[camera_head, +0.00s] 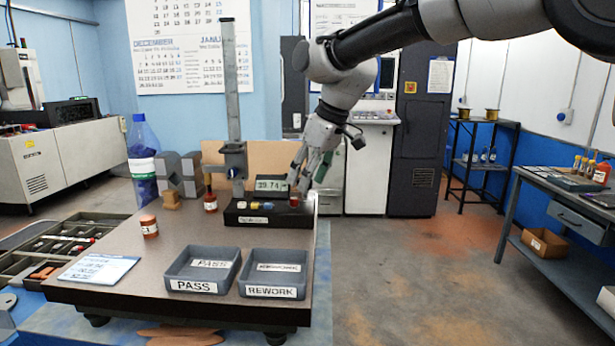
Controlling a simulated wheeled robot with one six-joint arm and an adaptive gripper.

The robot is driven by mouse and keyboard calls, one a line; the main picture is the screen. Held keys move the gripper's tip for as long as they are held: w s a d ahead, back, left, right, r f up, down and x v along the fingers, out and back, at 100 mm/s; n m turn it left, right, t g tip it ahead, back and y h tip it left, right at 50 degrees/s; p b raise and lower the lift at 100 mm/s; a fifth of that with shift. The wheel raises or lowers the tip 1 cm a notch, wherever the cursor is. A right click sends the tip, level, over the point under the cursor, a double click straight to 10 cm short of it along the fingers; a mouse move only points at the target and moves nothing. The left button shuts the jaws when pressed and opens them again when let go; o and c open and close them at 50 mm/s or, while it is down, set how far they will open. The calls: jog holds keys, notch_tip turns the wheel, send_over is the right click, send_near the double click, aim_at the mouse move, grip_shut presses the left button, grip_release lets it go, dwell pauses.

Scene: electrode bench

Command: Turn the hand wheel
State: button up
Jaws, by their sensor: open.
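I cannot clearly make out a hand wheel. A tall grey column (231,85) with a grey carriage (234,158) stands at the back of the dark bench plate (170,240). My gripper (305,183) points down at the right end of a black base (262,220), its fingers apart. A small red part (293,202) shows on the base just below the left finger; I cannot tell whether they touch. The fingers partly hide the area behind them, beside a small display (271,184) reading about 39.74.
The PASS tray (191,286) and REWORK tray (272,292) stand at the plate's front. A red-labelled jar (149,228), a dark red bottle (210,199), grey blocks (180,172) and a blue bottle (142,160) stand left. Open floor (420,270) lies to the right.

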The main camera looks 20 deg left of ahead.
jog(key=shift+a+f, duration=0.1)
jog(key=shift+f, duration=0.15)
jog(key=shift+c, duration=0.2)
jog(key=c, duration=1)
jog(key=shift+o, duration=0.2)
jog(key=shift+s+m+t+h, duration=0.15)
jog(key=shift+m+t, duration=0.3)
jog(key=shift+m, duration=0.75)
jog(key=shift+w+m+t+h, duration=0.1)
jog(key=shift+m+t+h, duration=0.25)
jog(key=shift+m, duration=0.85)
jog(key=o, duration=1)
